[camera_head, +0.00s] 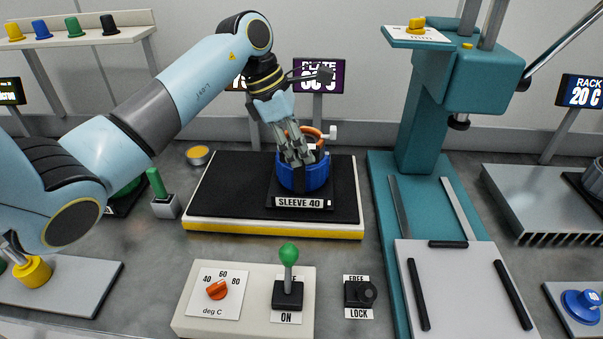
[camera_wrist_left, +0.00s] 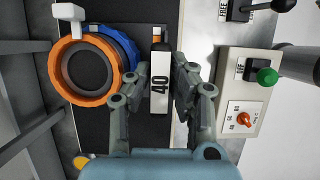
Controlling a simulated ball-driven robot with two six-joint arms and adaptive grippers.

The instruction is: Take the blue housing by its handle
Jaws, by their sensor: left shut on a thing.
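The blue housing (camera_head: 318,177) stands on a dark base labelled SLEEVE 40 (camera_head: 304,202), on the black mat. An orange ring (camera_head: 309,134) with a white knob (camera_head: 330,132) is at its top. My left gripper (camera_head: 298,158) reaches down from above at the housing's near side and is shut on it. In the left wrist view, the ring (camera_wrist_left: 58,80) and the blue rim (camera_wrist_left: 128,48) lie left of my left gripper (camera_wrist_left: 163,80). My right gripper is not in view.
A yellow-edged platform (camera_head: 270,230) carries the mat. A control box (camera_head: 250,270) with an orange dial and green lever stands in front, beside a FREE/LOCK switch (camera_head: 358,293). A teal press (camera_head: 425,135) rises at the right. The mat's left half is clear.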

